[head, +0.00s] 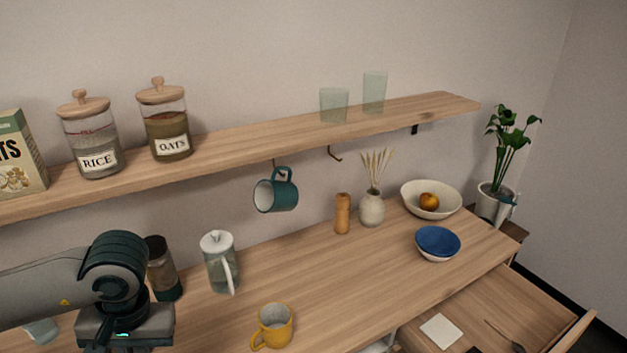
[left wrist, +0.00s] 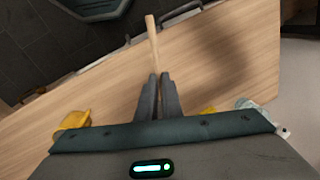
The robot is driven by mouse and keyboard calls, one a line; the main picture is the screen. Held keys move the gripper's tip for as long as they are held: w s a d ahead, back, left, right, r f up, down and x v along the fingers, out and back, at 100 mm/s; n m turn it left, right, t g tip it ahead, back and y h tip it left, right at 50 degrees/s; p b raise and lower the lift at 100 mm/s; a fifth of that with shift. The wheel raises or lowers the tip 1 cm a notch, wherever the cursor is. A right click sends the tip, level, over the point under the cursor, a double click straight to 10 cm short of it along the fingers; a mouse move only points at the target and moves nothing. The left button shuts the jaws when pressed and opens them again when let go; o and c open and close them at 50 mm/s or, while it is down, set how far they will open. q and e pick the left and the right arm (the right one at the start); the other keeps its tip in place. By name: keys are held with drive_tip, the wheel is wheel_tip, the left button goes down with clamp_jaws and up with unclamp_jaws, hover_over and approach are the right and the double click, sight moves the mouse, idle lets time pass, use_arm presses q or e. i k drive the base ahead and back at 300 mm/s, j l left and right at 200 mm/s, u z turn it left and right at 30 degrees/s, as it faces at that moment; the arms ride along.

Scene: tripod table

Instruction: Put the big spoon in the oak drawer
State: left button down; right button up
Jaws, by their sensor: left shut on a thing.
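My left arm comes in from the left in the head view; its fingers are below the frame there. In the left wrist view my left gripper (left wrist: 157,78) is shut on a pale wooden stick, which looks like the big spoon's handle (left wrist: 152,40). It sticks out past the fingertips, over the wooden counter; the rest of the spoon is hidden. The oak drawer (head: 545,305) stands pulled open at the lower right of the head view. A thin dark utensil (head: 505,335) and a white card (head: 441,330) lie in it. My right gripper is in neither view.
On the counter stand a yellow mug (head: 274,327), a glass pitcher (head: 219,262), a dark jar (head: 163,270), a wooden mill (head: 342,214), a vase (head: 371,208) and a blue bowl (head: 437,243). A teal mug (head: 277,192) hangs under the shelf (head: 250,140). The counter between the yellow mug and blue bowl is clear.

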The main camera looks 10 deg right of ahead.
sight(516, 321)
drive_tip(key=k, duration=0.45)
drive_tip(key=z, duration=1.2)
drive_tip(key=i+l, duration=0.3)
drive_tip(key=l, duration=0.15)
drive_tip(key=i+l, duration=0.3)
drive_tip(key=l, duration=0.15)
drive_tip(key=i+l, duration=0.3)
drive_tip(key=l, duration=0.2)
drive_tip(key=i+l, duration=0.35)
drive_tip(key=l, duration=0.1)
